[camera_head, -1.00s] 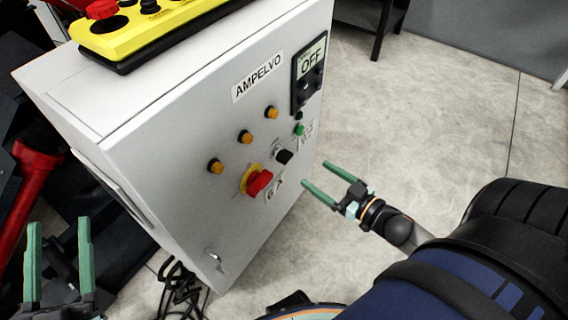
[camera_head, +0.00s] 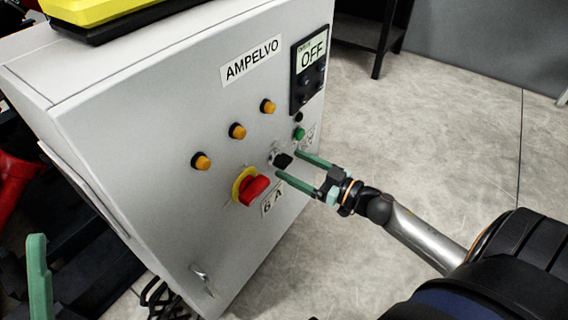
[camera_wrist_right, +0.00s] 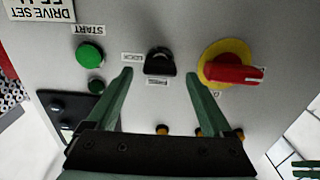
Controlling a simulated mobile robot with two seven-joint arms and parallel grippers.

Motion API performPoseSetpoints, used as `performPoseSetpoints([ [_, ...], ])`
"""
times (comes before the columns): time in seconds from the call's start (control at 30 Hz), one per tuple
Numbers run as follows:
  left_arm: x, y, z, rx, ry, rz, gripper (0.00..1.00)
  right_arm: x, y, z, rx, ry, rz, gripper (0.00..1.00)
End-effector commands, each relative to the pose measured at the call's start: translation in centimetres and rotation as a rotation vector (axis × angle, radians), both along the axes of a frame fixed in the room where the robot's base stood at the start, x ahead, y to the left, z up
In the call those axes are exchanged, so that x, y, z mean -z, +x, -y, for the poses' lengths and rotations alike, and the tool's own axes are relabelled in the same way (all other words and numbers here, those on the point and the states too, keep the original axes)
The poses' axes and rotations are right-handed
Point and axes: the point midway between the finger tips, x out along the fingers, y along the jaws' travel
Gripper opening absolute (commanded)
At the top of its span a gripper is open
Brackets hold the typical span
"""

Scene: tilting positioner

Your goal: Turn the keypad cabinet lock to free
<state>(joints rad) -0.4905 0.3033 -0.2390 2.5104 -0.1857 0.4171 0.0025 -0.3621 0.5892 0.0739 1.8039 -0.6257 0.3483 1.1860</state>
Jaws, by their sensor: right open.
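The lock is a small black knob (camera_head: 282,160) on the front of the grey cabinet (camera_head: 150,130), right of the red rotary switch (camera_head: 254,188). In the right wrist view the knob (camera_wrist_right: 159,62) has a LOCK label (camera_wrist_right: 132,57) to its left and a FREE label (camera_wrist_right: 158,82) below it. I cannot tell exactly which way its grip points. My right gripper (camera_head: 289,164) is open, its green fingers on either side of the knob with gaps between; whether the tips touch the panel is unclear. One finger of my left gripper (camera_head: 39,278) shows at the lower left.
The red switch on its yellow plate (camera_wrist_right: 213,75) sits close beside one right finger. A green button (camera_head: 299,133) and a keypad panel reading OFF (camera_head: 309,65) are above the knob. Three orange lamps (camera_head: 238,131) cross the panel. Open floor (camera_head: 440,130) lies to the right.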

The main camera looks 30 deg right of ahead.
Motion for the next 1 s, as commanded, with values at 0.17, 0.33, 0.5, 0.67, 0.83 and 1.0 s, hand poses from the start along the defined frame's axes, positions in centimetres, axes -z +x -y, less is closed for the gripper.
performPoseSetpoints([
  [0.17,0.8,0.0,0.0,0.007,-0.005,-0.007,0.62,0.1,2.2,-0.9,0.000,-0.001,0.001,0.85],
  [0.33,1.0,0.1,0.0,0.009,-0.009,-0.011,0.62,0.0,3.1,-1.3,0.001,0.000,0.000,0.85],
  [0.5,1.0,0.1,0.0,0.010,-0.010,-0.013,0.62,0.0,3.3,-1.4,0.001,-0.001,-0.002,0.85],
  [0.67,1.0,0.1,0.1,0.010,-0.010,-0.012,0.62,0.0,3.3,-1.3,0.001,-0.001,-0.002,0.85],
  [0.83,1.0,0.1,0.1,0.012,-0.007,-0.012,0.62,0.0,3.3,-1.4,0.001,0.000,-0.001,0.66],
  [1.0,1.0,0.0,0.1,0.013,-0.004,-0.011,0.62,0.0,3.3,-1.3,0.001,0.000,-0.001,0.47],
])
